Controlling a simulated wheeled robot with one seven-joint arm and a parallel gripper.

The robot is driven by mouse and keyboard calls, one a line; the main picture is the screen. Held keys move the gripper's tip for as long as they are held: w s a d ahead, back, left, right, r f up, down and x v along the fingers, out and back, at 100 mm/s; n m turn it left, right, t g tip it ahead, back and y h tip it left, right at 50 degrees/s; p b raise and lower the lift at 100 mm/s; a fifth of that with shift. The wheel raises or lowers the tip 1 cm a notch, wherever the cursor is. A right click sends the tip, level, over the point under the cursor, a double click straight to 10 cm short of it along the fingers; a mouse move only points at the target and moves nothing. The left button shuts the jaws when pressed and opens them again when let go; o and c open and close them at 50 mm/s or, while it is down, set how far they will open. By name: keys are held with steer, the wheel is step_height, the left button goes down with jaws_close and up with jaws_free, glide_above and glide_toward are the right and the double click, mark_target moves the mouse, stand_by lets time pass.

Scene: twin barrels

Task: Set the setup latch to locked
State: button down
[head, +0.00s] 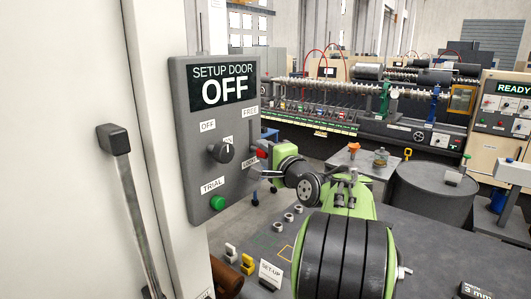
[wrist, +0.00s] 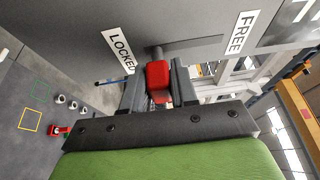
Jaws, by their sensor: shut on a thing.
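The setup latch is a red knob (head: 261,153) on the right side of the grey SETUP DOOR panel (head: 190,140). In the wrist view the red knob (wrist: 158,76) sits between the two dark fingers of my gripper (wrist: 158,88), which is shut on it. The knob is at the end of its slot beside the LOCKED label (wrist: 118,51). The slot runs on toward the FREE label (wrist: 241,32), away from the knob. In the head view my gripper (head: 262,171) reaches the panel from the right, and the fingertips are small there.
The panel display (head: 223,87) reads SETUP DOOR OFF. A black rotary knob (head: 221,152) and a green button (head: 217,203) are on its face. A dark table (head: 430,240) with small parts lies below right. A door handle (head: 125,180) stands left.

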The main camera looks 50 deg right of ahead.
steer(key=shift+f, duration=0.4)
steer(key=c, duration=1.1)
jaws_free()
steer(key=shift+o, duration=0.7)
steer(key=shift+w+r, duration=0.1)
steer(key=b+v, duration=0.3)
steer(key=v, duration=1.3)
steer(key=shift+r, duration=0.25)
steer(key=shift+w, duration=0.1)
